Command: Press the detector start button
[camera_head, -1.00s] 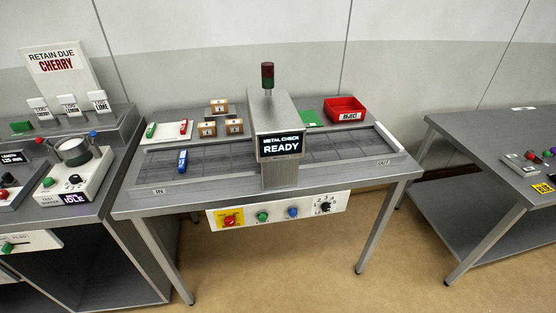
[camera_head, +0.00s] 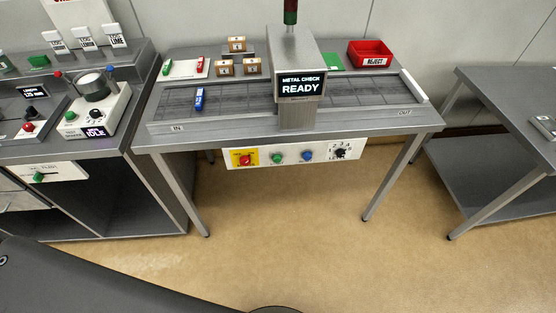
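The metal detector (camera_head: 299,70) stands across the belt of the middle table, and its screen reads "METAL CHECK READY". A white control panel (camera_head: 262,154) hangs under the table's front edge. It carries a red button (camera_head: 244,160) on a yellow plate, a green button (camera_head: 277,158), a blue button (camera_head: 307,156) and a black dial (camera_head: 340,153). The small labels by the buttons are too small to read, so I cannot tell which one is marked start. Neither gripper is in view.
A blue block (camera_head: 199,99) stands on the belt's left part. A white tray (camera_head: 186,70), wooden blocks and a red reject bin (camera_head: 370,52) sit behind. Other tables stand left and right. Floor before the panel is clear. A dark part of mine fills the lower left.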

